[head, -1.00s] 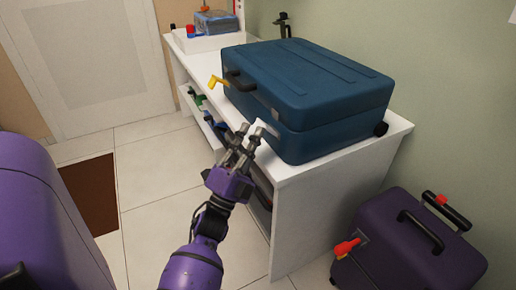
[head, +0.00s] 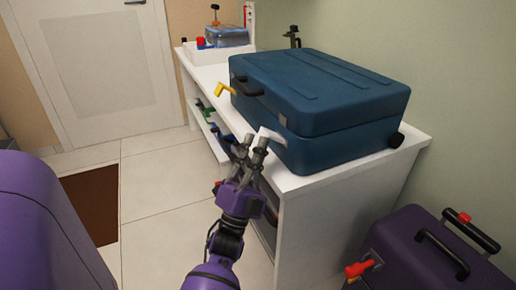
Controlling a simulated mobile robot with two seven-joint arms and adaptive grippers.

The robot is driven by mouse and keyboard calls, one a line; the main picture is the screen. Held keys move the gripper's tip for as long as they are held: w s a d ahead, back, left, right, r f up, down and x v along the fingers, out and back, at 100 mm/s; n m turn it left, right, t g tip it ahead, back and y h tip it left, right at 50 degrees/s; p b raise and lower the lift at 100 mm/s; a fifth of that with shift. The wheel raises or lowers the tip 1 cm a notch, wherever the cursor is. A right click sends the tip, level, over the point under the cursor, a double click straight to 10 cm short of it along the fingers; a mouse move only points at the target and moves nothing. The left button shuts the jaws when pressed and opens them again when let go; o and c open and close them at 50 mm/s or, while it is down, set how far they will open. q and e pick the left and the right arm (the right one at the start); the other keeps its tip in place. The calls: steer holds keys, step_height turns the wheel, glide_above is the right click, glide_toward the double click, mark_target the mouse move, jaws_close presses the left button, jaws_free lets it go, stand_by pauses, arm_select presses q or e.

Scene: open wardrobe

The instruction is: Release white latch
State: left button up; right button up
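A blue suitcase (head: 320,95) lies flat on the white bench. Its white latch (head: 272,134) sticks out from the front side near the right corner. A yellow latch (head: 224,90) stands out near the front's left end, beside the black handle (head: 248,88). My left gripper (head: 253,142) is just in front of the white latch, its fingers pointing up toward it. The fingertips are a little apart, and one partly overlaps the latch; I cannot tell whether they touch. My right gripper is not in view.
A purple case (head: 425,250) with a red latch stands on the floor at right. A white tray (head: 205,54) with a blue box is at the bench's (head: 345,180) far end. Floor at left is clear around a brown mat (head: 88,200).

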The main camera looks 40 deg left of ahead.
arm_select(q)
steer(key=o, duration=0.4)
steer(key=v, duration=0.7)
steer(key=shift+s+f, duration=0.2)
steer(key=shift+s, duration=0.05)
stand_by(0.3)
